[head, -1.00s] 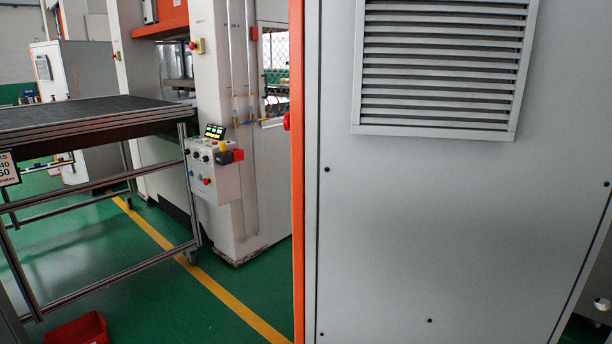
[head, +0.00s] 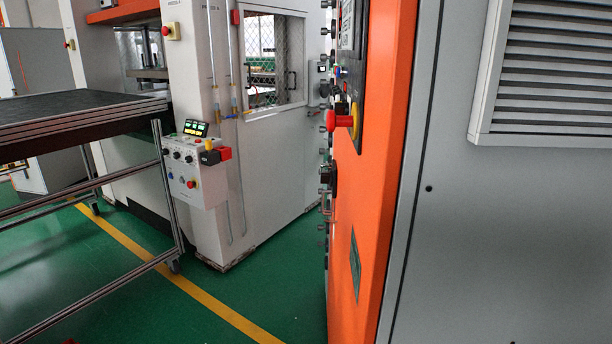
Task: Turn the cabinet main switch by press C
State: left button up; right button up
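A tall cabinet with an orange front (head: 385,190) and a grey side panel (head: 500,240) stands at the right in the head view. I see its front at a steep angle. A red rotary handle on a yellow base, which looks like the main switch (head: 340,121), sticks out from a dark panel on the upper part of the front. Its exact turn position is hard to tell from this angle. No press letter is readable on this cabinet. Neither of my grippers is in view.
A white press (head: 200,90) with a control box (head: 195,170) stands behind at the left. A dark-topped metal-frame table (head: 75,115) is at the far left. Green floor (head: 190,300) with a yellow line lies open between table and cabinet.

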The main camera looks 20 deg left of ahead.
aim_at(326, 178)
jog(key=i+j, duration=0.1)
jog(key=j, duration=0.75)
jog(key=i+j, duration=0.15)
jog(key=j, duration=0.7)
jog(key=i+j+u, duration=0.1)
jog(key=j, duration=0.25)
jog(key=i+j+u, duration=0.2)
jog(key=i+j, duration=0.2)
jog(key=j, duration=0.2)
